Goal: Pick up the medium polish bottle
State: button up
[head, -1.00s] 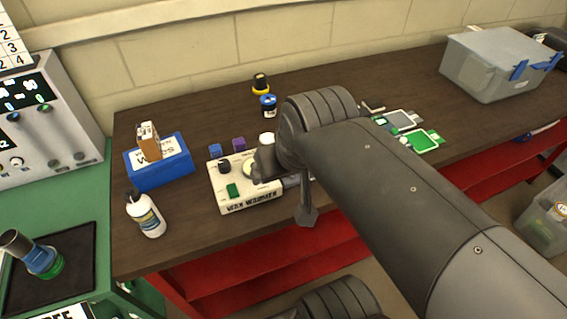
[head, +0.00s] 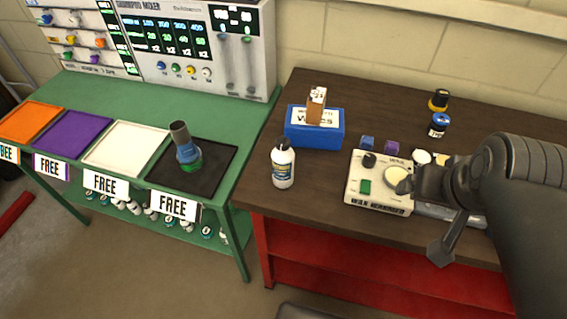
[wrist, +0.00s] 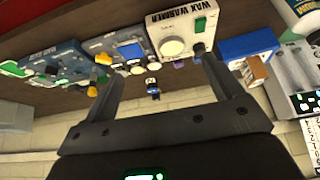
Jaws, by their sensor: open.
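Two small dark bottles stand at the back of the brown bench: one with a yellow band (head: 438,100), and in front of it one with a blue and white label (head: 438,125). A larger white bottle with a dark cap (head: 283,165) stands upright at the bench's left end. I cannot read which one is the medium polish. My gripper (wrist: 162,68) is open and empty. In the wrist view a small blue-banded bottle (wrist: 153,87) shows between the fingers, beyond them, untouched. In the head view my arm hangs over the wax warmer and hides part of the bench.
A green table (head: 262,112) with coloured mats and a mixer (head: 205,50) stands at left.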

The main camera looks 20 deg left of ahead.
jog(key=shift+c, duration=0.3)
jog(key=shift+c, duration=1)
